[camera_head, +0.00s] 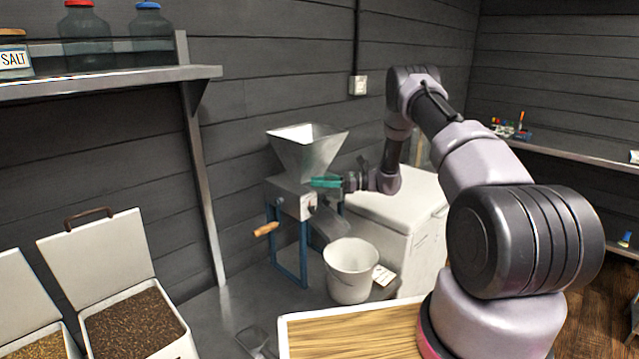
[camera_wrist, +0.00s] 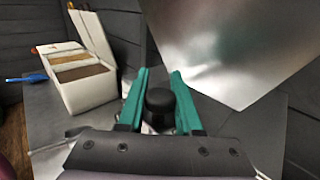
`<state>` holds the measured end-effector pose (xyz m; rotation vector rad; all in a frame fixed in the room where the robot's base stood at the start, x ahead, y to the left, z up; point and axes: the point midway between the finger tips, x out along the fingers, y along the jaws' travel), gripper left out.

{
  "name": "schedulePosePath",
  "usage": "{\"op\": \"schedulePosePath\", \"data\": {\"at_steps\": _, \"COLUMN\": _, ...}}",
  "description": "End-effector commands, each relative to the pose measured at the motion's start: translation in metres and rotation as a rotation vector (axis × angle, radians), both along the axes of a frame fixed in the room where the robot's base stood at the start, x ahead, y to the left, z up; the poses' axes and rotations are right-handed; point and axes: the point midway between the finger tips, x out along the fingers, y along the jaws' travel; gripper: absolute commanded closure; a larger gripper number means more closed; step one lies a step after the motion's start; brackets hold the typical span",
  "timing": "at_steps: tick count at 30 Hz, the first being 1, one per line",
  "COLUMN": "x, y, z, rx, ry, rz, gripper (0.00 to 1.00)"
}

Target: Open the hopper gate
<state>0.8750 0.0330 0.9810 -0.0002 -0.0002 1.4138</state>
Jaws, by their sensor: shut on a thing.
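The metal hopper (camera_head: 306,148) sits on top of a mill with blue legs (camera_head: 272,240), against the dark wall. In the wrist view the hopper's shiny slanted side (camera_wrist: 225,45) fills the upper right. My gripper (camera_head: 322,182) has teal fingers and is at the mill just below the hopper, on its right side. In the wrist view my gripper (camera_wrist: 158,82) is shut on a black round knob (camera_wrist: 160,100), which sits between the two fingers. The gate plate itself is hidden, so I cannot tell how far it is open.
A white bucket (camera_head: 350,272) stands below the mill's chute. A wooden crank handle (camera_head: 266,229) sticks out to the left. A white chest (camera_head: 405,205) stands behind my arm. A grain bin (camera_head: 135,330) is at lower left, and a shelf (camera_head: 110,78) hangs above.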

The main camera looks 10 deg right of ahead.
Motion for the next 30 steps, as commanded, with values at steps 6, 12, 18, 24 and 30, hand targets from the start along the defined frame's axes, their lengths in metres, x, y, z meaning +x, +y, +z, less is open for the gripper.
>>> {"op": "schedulePosePath", "data": {"at_steps": 6, "x": -0.018, "y": -0.017, "z": 0.000, "rx": 0.000, "ry": 0.003, "rz": -0.007, "gripper": 1.00}}
{"op": "schedulePosePath", "data": {"at_steps": 12, "x": -0.028, "y": -0.022, "z": 0.000, "rx": -0.001, "ry": -0.001, "rz": -0.002, "gripper": 1.00}}
{"op": "schedulePosePath", "data": {"at_steps": 18, "x": -0.028, "y": -0.022, "z": 0.000, "rx": -0.001, "ry": -0.001, "rz": -0.002, "gripper": 0.53}}
{"op": "schedulePosePath", "data": {"at_steps": 24, "x": -0.028, "y": -0.021, "z": 0.000, "rx": -0.001, "ry": 0.000, "rz": -0.001, "gripper": 0.53}}
{"op": "schedulePosePath", "data": {"at_steps": 30, "x": -0.029, "y": -0.028, "z": 0.000, "rx": 0.000, "ry": 0.000, "rz": -0.003, "gripper": 0.53}}
